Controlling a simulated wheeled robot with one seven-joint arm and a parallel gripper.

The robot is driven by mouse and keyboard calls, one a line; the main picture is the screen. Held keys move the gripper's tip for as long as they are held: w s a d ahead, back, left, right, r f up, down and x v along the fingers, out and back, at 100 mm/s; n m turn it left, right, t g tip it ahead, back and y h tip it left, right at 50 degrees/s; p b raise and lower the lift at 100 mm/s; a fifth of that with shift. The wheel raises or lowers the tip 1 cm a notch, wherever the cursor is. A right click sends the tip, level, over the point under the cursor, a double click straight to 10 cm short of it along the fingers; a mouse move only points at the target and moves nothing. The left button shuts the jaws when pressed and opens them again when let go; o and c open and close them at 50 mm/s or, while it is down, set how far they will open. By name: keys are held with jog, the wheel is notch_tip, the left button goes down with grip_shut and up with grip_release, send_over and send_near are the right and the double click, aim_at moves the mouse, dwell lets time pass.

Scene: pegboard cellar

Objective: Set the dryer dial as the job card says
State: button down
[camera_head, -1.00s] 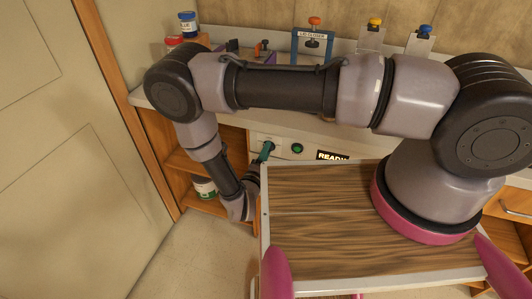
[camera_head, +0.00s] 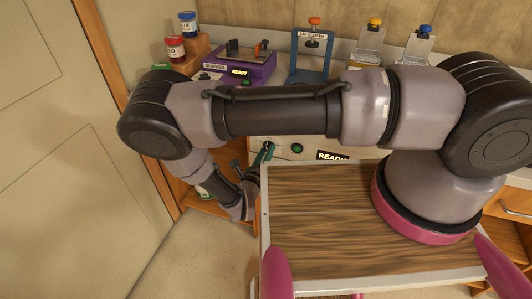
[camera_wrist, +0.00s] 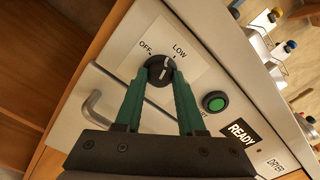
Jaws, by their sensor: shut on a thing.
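The dryer (camera_head: 320,142) is a pale panel under the counter, with a lit READY display. Its black dial (camera_wrist: 160,70) shows in the wrist view, with OFF printed at its upper left and LOW at its upper right. A white line on the dial leans roughly towards LOW. Other markings are hidden by my fingers. My gripper (camera_wrist: 162,76) has green fingers shut on the dial, one on either side. In the head view my gripper (camera_head: 268,149) is at the dryer's left end. I see no job card in either view.
A green button (camera_wrist: 214,102) is right of the dial. A metal handle (camera_wrist: 95,105) is at the lower left. On the counter stand a purple shaker (camera_head: 240,72), a blue lid closer (camera_head: 312,65) and jars (camera_head: 187,25). A door (camera_head: 60,150) is at the left.

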jog(key=m, duration=0.4)
jog(key=shift+m, duration=0.3)
jog(key=m, duration=0.4)
jog(key=shift+m, duration=0.3)
jog(key=m, duration=0.4)
jog(key=shift+m, duration=2.2)
jog(key=c, duration=0.5)
grip_release()
jog(key=shift+s, duration=0.1)
